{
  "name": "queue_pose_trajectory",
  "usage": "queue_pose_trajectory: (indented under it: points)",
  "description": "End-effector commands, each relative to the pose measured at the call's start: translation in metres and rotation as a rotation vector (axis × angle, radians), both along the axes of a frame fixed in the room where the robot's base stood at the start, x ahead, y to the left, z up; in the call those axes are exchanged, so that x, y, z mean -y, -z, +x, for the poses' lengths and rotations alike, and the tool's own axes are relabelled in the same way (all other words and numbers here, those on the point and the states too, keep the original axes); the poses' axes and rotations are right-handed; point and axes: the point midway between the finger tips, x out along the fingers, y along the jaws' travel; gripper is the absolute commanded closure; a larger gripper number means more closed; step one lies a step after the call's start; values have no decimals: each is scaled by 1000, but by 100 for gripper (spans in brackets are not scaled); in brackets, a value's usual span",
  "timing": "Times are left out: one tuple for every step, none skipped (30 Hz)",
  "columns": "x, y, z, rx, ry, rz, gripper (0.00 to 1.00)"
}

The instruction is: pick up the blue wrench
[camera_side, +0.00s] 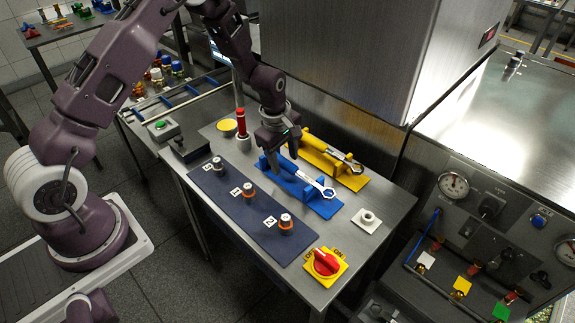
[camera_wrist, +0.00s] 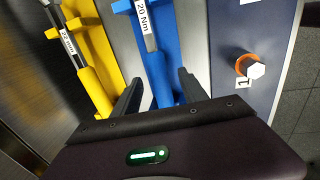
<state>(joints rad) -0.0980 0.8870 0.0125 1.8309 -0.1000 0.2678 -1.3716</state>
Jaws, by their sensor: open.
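The blue wrench lies in a blue holder (camera_side: 322,206) on the metal table in the side view. Its blue handle (camera_side: 291,168) is partly behind my gripper, and its silver ring head (camera_side: 328,192) points right. In the wrist view the blue handle (camera_wrist: 160,82) runs up to a shaft labelled "20 Nm". My gripper (camera_side: 286,160) is pointed down over the handle end in the side view. In the wrist view the fingers of my gripper (camera_wrist: 160,90) are open, one on each side of the handle. The lower end of the handle is hidden behind the gripper body.
A yellow wrench (camera_side: 325,149) in a yellow holder (camera_side: 352,181) lies close behind. A dark mat (camera_side: 255,224) with several numbered bolts is in front. A large metal cabinet (camera_side: 340,50) stands behind.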

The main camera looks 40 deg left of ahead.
Motion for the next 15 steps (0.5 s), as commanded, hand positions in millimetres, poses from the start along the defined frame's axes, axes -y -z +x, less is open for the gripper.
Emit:
queue_pose_trajectory:
  points:
    - [0,3,1,0,0,0,49]
    - [0,3,1,1,0,0,49]
    - [0,3,1,1,0,0,49]
    - [0,3,1,1,0,0,49]
    - [0,3,1,1,0,0,49]
    - [0,3,1,1,0,0,49]
    - [0,3,1,1,1,0,51]
    - [0,3,1,1,1,0,57]
    - [0,3,1,1,1,0,65]
    - [0,3,0,1,1,0,71]
    - [0,3,0,0,1,0,77]
    - [0,3,0,0,1,0,85]
    - [0,3,0,0,1,0,91]
    - [0,3,0,0,1,0,96]
    - [0,3,0,0,1,0,100]
